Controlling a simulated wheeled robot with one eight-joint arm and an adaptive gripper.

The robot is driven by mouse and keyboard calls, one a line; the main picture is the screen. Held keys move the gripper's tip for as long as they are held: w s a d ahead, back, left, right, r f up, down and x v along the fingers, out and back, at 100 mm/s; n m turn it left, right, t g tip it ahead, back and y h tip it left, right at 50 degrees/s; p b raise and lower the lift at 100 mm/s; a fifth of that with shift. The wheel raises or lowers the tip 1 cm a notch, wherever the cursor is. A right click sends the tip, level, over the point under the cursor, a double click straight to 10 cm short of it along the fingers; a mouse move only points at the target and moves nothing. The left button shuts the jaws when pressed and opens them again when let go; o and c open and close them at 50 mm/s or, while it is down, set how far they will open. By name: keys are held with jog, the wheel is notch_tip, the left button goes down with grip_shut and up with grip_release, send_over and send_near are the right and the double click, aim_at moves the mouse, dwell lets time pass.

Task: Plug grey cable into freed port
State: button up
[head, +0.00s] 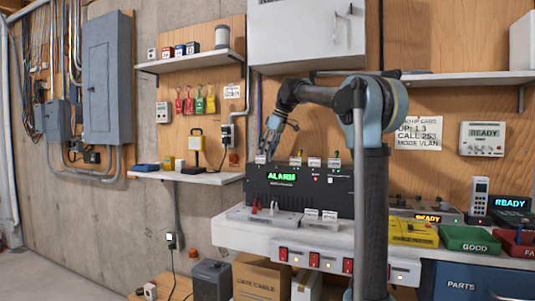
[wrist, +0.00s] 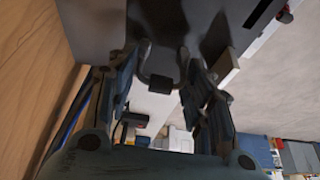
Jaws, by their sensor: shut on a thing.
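A black box (head: 285,195) with a green "ALARM" display stands on the white bench. Several small plugs with pale tags (head: 314,161) stand along its top edge. My gripper (head: 265,148) is at the left end of that edge, pointing down, with a small pale-tagged plug (head: 261,158) at its fingertips. Whether the plug is seated in the box is unclear. I cannot make out a grey cable at the gripper. A light tray (head: 265,217) lies in front, with red and white-tagged pieces.
My arm blocks the bench's middle right.

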jog(key=shift+f, duration=0.2)
dwell(0.5)
jog(key=o, duration=1)
jog(key=shift+o, duration=0.3)
jog(key=o, duration=0.3)
jog(key=shift+r, duration=3.85)
